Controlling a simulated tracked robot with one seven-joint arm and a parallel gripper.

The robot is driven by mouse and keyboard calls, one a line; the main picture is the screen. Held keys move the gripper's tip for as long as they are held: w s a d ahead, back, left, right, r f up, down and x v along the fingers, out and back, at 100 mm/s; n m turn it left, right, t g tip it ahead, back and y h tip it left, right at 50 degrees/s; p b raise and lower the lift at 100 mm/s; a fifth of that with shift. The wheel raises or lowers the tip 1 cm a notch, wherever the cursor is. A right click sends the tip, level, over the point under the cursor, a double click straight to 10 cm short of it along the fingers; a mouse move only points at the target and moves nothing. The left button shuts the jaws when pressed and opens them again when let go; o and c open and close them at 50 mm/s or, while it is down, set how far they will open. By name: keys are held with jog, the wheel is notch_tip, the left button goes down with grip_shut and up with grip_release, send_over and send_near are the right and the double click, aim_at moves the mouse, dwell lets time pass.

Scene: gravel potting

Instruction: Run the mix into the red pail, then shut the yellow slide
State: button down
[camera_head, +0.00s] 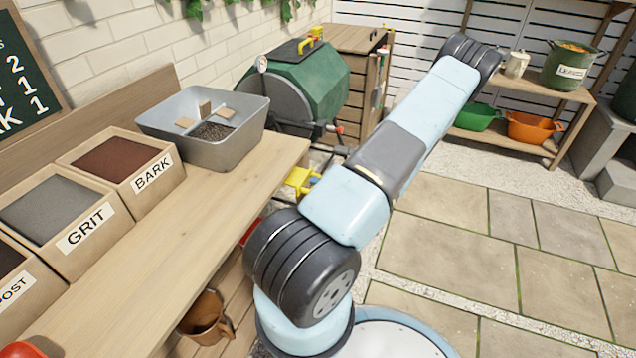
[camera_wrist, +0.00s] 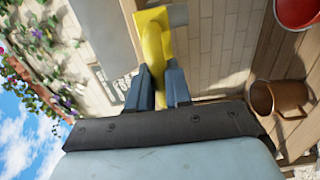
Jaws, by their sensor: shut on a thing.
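My gripper (camera_wrist: 157,80) is shut on a yellow handle-like piece (camera_wrist: 153,38) in the wrist view, one dark finger on each side. A yellow piece (camera_head: 300,181), which looks like the slide, shows beside the bench end in the head view. My fingertips are hidden there behind my arm. The red pail (camera_wrist: 299,10) shows in part at the wrist view's upper right corner. In the head view only a red sliver (camera_head: 250,229), probably the pail, shows beside my arm. A grey tray (camera_head: 245,105) on the bench holds dark gravelly mix (camera_head: 210,132). I see no mix running.
Crates of grit (camera_head: 50,208) and bark (camera_head: 125,165) line the wooden bench (camera_head: 150,262). A brown pot (camera_wrist: 285,98) stands near the pail. A green drum (camera_head: 318,85) stands beyond the bench. Paving (camera_head: 450,220) on the right is clear.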

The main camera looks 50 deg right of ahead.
jog(key=shift+s+d, duration=0.1)
jog(key=shift+s, duration=0.35)
jog(key=shift+s+d, duration=0.15)
jog(key=shift+s, duration=0.35)
jog(key=shift+w, duration=0.1)
dwell(2.5)
jog(key=shift+x, duration=0.9)
jog(key=shift+x, duration=1.15)
